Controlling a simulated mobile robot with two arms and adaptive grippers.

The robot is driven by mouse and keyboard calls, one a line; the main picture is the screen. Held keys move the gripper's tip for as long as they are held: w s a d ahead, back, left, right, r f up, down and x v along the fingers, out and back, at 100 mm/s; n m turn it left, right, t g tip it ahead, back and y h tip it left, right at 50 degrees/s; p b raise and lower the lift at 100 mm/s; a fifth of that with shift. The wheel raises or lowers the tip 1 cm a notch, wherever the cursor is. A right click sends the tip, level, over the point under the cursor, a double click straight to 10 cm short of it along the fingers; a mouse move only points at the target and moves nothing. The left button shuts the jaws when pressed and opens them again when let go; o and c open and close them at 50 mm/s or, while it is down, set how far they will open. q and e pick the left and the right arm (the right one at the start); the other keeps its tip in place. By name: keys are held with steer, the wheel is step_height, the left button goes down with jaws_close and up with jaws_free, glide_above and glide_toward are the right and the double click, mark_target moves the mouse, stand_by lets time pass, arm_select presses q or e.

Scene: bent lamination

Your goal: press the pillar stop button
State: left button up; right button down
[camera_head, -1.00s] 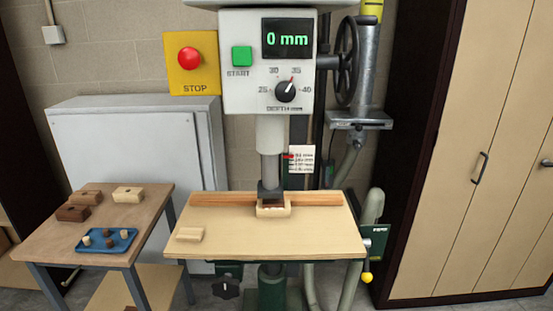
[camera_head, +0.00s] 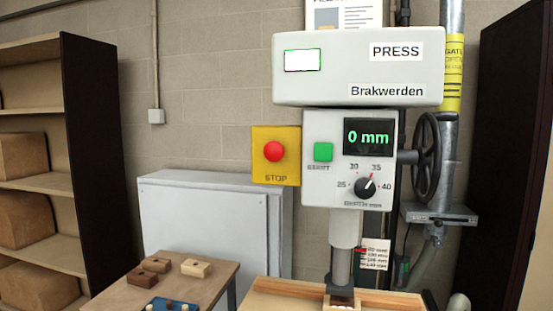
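The red STOP button (camera_head: 274,151) is a round knob on a yellow plate (camera_head: 264,172) at the left of the press head. A green START button (camera_head: 323,152) sits on the grey control box just to its right. The press (camera_head: 350,70) carries a display (camera_head: 370,137) reading 0 mm and a black depth dial (camera_head: 365,187) with its pointer near 35. Neither of my grippers shows in this view.
A handwheel (camera_head: 427,157) sits at the right of the press. A grey cabinet (camera_head: 205,225) stands behind the side table (camera_head: 215,285), which holds several wooden blocks and a blue tray (camera_head: 170,304). A dark shelf (camera_head: 95,150) stands at the left.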

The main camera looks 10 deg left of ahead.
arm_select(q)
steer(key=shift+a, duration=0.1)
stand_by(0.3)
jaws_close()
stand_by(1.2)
